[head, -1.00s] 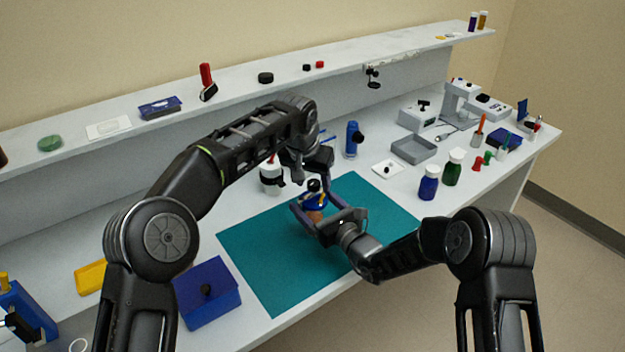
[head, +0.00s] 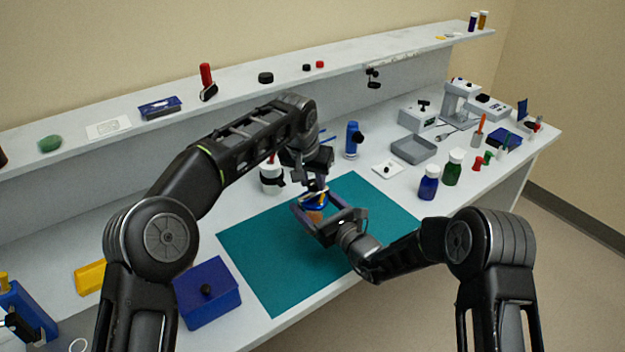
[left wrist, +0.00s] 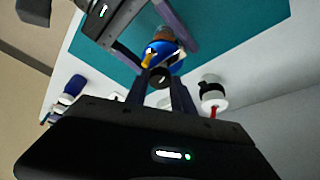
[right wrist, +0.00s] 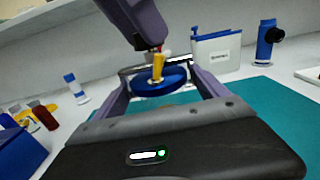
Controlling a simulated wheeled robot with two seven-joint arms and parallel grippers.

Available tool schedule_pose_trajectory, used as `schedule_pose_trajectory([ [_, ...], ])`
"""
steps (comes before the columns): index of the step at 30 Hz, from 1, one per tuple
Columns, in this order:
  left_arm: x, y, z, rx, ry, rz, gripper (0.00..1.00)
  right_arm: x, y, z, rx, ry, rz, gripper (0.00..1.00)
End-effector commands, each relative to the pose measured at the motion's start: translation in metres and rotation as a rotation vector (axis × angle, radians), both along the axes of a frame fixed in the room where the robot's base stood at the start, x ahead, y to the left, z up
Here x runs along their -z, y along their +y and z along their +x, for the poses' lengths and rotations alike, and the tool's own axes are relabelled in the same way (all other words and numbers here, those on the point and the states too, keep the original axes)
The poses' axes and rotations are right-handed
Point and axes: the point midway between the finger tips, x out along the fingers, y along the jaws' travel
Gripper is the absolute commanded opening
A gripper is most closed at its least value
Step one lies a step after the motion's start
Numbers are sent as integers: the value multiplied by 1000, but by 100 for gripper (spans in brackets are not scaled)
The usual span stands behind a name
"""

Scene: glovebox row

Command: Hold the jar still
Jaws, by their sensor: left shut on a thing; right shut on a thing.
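The jar (head: 315,216) is amber-brown with a blue lid (right wrist: 145,84). It stands over the teal mat, between the fingers of my right gripper (head: 311,209), which is shut on it from the front. A yellow piece (right wrist: 158,67) stands up on the lid. My left gripper (head: 318,181) is just above the lid, pointing down. It is shut on a small round black piece (left wrist: 160,77), seen between its fingers in the left wrist view. Whether that piece touches the lid I cannot tell. The jar's base is mostly hidden.
The teal mat (head: 270,265) is otherwise clear. A blue box (head: 208,295) is at the mat's left. A shelf runs along the back.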

Motion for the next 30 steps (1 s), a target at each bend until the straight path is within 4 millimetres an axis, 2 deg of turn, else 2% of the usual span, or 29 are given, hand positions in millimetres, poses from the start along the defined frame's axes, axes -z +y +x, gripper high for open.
schedule_pose_trajectory([
  [11,0,1,1,90,1,-2,0,0,0,0,1,-1,-1,23],
  [30,0,4,4,550,0,-4,0,0,0,0,1,0,-1,23],
])
